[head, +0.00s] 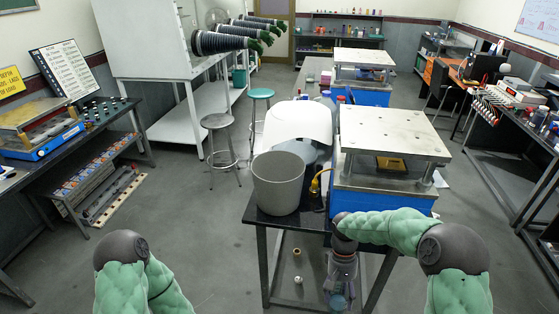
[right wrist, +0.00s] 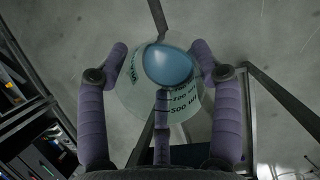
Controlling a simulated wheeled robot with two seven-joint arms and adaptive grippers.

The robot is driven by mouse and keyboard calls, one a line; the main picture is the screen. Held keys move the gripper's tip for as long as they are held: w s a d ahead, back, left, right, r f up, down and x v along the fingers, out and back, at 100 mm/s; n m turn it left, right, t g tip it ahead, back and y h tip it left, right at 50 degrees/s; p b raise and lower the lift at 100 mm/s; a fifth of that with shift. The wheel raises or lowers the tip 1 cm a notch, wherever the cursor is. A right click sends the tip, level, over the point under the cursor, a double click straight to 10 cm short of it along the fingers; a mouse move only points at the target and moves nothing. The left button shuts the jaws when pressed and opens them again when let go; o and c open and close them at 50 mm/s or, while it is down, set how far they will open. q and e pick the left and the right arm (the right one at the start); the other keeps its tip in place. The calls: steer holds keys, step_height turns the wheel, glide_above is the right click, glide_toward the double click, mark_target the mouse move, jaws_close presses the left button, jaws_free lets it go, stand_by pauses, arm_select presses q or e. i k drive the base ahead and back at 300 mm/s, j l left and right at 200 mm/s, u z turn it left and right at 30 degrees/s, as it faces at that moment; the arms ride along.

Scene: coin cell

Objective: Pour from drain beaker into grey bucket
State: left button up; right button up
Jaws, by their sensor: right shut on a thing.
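The grey bucket (head: 278,185) stands upright and open on the black table, left of the blue press. My right gripper (head: 341,276) hangs low in front of the table's near edge, to the right of and below the bucket. In the right wrist view, its purple fingers (right wrist: 160,75) are shut on the drain beaker (right wrist: 185,103), a clear beaker with dark graduation marks and blue liquid (right wrist: 168,66). The beaker shows small in the head view (head: 338,300), apart from the bucket. Its exact tilt is hard to tell. Of my left arm only upper links show; its gripper is out of view.
A blue press with a metal top plate (head: 395,132) stands right of the bucket. A yellow-capped bottle (head: 315,186) stands between them. A white rounded machine (head: 298,122) is behind the bucket. The black table's (head: 262,213) front left edge is near. Two stools stand on open floor at left.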

mark_target(278, 176)
steer(key=i+l, duration=0.25)
steer(key=l+u, duration=0.15)
steer(key=u, duration=0.2)
steer(key=i+l+u, duration=0.1)
steer(key=u, duration=0.3)
